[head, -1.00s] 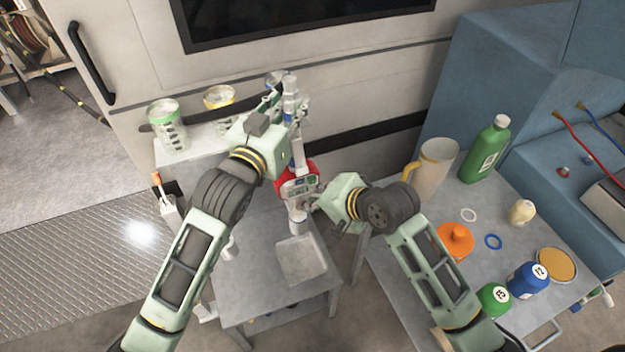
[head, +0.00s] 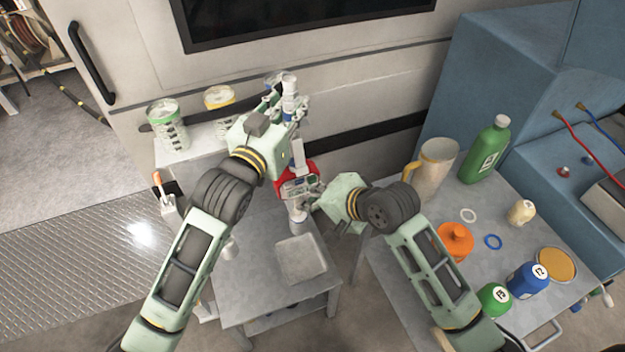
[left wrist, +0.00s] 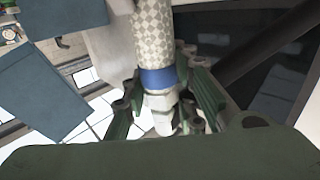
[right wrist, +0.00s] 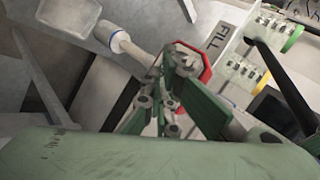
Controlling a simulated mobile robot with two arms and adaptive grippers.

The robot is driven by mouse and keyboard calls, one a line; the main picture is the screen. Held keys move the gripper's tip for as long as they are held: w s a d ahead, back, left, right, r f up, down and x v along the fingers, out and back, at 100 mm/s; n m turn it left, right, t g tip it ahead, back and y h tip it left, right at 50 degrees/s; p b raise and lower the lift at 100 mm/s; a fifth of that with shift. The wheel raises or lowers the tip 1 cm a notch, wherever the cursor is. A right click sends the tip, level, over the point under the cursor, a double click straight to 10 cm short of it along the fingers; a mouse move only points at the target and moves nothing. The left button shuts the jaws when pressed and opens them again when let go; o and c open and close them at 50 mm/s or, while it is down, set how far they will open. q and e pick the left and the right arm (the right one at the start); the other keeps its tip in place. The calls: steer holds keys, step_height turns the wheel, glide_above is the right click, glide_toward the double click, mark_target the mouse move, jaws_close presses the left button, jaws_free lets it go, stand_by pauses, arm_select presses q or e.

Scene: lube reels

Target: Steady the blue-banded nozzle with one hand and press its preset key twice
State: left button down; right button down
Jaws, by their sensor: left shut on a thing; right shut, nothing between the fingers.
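The blue-banded nozzle stands upright over the small grey table, with its red body (head: 312,176) and grey display and key panel (head: 299,188) facing me. Its blue band (left wrist: 158,79) shows in the left wrist view below a chequered pale hose. My left gripper (head: 288,118) is shut on the nozzle's upper part near that band. My right gripper (right wrist: 165,88) is shut and empty, its fingertips close to the red body (right wrist: 207,66). Whether they touch a key cannot be told. The preset key itself is too small to make out.
Jars with green (head: 163,108) and yellow (head: 219,96) lids stand behind on the left. A grey tray (head: 300,260) lies on the small table.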

steer(key=shift+w, duration=0.1)
steer(key=shift+w+a, duration=0.1)
steer(key=shift+w, duration=0.2)
steer(key=shift+w+a, duration=0.15)
steer(key=shift+w, duration=0.3)
stand_by(0.6)
stand_by(0.4)
steer(key=shift+s+d, duration=0.3)
steer(key=shift+s, duration=0.55)
steer(key=shift+w, duration=0.1)
steer(key=shift+w+a, duration=0.15)
steer(key=shift+w, duration=0.15)
steer(key=shift+w+a, duration=0.1)
steer(key=shift+w, duration=0.25)
stand_by(1.1)
steer(key=shift+s+d, duration=0.25)
steer(key=shift+s, duration=0.55)
